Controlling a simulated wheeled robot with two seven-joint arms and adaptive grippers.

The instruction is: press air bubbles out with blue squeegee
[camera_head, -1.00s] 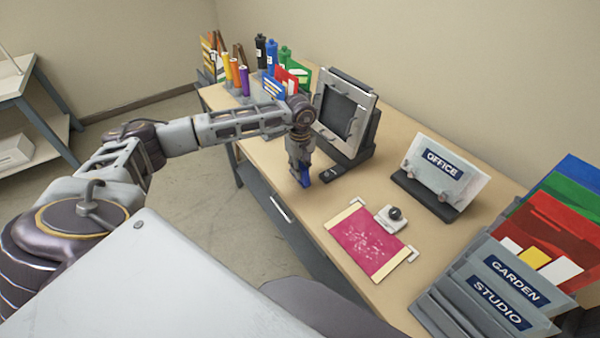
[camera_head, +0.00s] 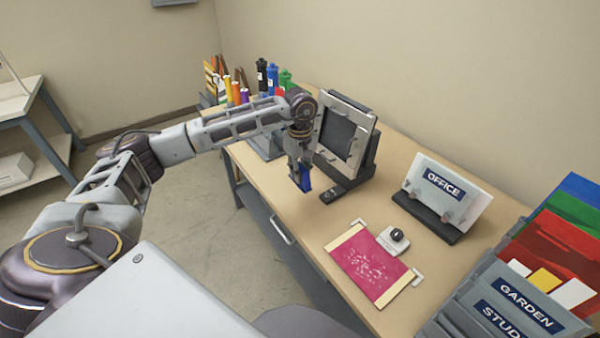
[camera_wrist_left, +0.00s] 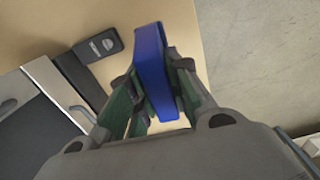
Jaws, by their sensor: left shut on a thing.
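My left gripper (camera_head: 302,170) is shut on the blue squeegee (camera_head: 304,180) and holds it over the desk near its front edge. In the left wrist view the squeegee (camera_wrist_left: 154,68) stands between the fingers. A magenta sheet (camera_head: 368,262) with pale bubble marks and cream end strips lies flat on the desk, to the right of and nearer than the gripper. The squeegee is apart from the sheet. My right gripper is not in view.
A black remote-like device (camera_head: 334,194) lies beside the gripper, by the grey framed machine (camera_head: 346,135). A small white block with a black knob (camera_head: 396,236) adjoins the sheet. An OFFICE holder (camera_head: 440,190) and GARDEN rack (camera_head: 520,300) stand right. Bottles (camera_head: 272,78) stand at the back.

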